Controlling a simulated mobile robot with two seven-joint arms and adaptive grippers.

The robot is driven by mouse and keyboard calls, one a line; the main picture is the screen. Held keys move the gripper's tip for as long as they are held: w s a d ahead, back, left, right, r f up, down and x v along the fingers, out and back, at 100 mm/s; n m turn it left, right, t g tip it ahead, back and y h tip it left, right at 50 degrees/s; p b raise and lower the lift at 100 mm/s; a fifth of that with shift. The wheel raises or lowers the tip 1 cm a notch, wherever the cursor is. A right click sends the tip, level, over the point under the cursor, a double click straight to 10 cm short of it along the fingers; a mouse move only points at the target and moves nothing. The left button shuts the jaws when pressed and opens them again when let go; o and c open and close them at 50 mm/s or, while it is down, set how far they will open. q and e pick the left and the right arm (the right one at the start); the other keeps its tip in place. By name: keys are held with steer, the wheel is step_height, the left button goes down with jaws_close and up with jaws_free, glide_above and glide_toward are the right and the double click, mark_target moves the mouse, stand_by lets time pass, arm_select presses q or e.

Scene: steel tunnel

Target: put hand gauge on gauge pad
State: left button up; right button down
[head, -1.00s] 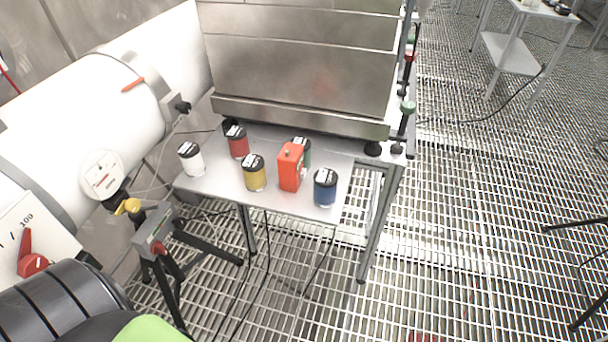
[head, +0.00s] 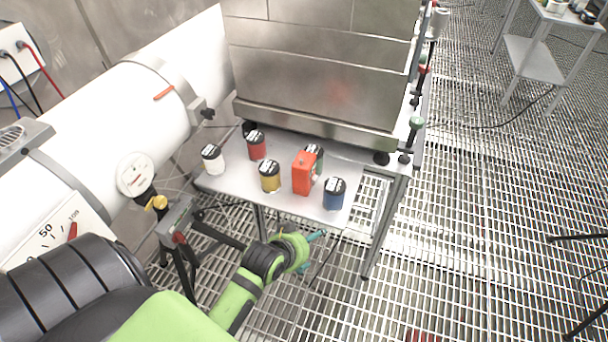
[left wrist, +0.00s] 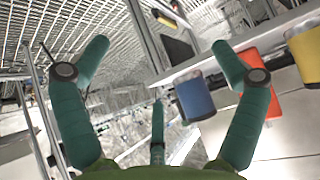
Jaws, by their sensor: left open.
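The hand gauge seems to be the orange-red box (head: 303,174) with a small round part on its right side. It stands upright on the small steel table (head: 233,184), among several labelled cans. It also shows in the left wrist view (left wrist: 262,62), partly behind a finger. My left gripper (head: 312,246) is low in front of the table, apart from the box, with its teal fingers partly hidden by the wrist. In the left wrist view its fingers (left wrist: 160,47) are spread wide with nothing between them. I cannot make out a gauge pad. My right gripper is not in view.
Red (head: 256,145) and white (head: 212,159) cans stand farther left. A steel cabinet (head: 315,90) rises behind.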

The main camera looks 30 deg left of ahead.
mark_target(303, 177)
arm_select(q)
steer(key=w+a+r+n+t+y, duration=0.1)
steer(key=w+a+r, duration=0.1)
steer(key=w, duration=0.1)
steer(key=w+a+r+t+y, duration=0.1)
steer(key=w+a+r+t, duration=0.1)
steer(key=w+a+r, duration=0.1)
steer(key=w+a+r+n+t, duration=0.1)
steer(key=w+a+r, duration=0.2)
steer(key=shift+w+r+n+t+y+p, duration=0.1)
steer(key=shift+w+n+t+y+p, duration=0.05)
steer(key=shift+n+t+y+p, duration=0.2)
steer(key=shift+w+a, duration=0.2)
steer(key=shift+w, duration=0.4)
steer(key=shift+p+x, duration=0.5)
steer(key=shift+x, duration=2.45)
steer(key=shift+s, duration=0.1)
steer(key=shift+c, duration=0.4)
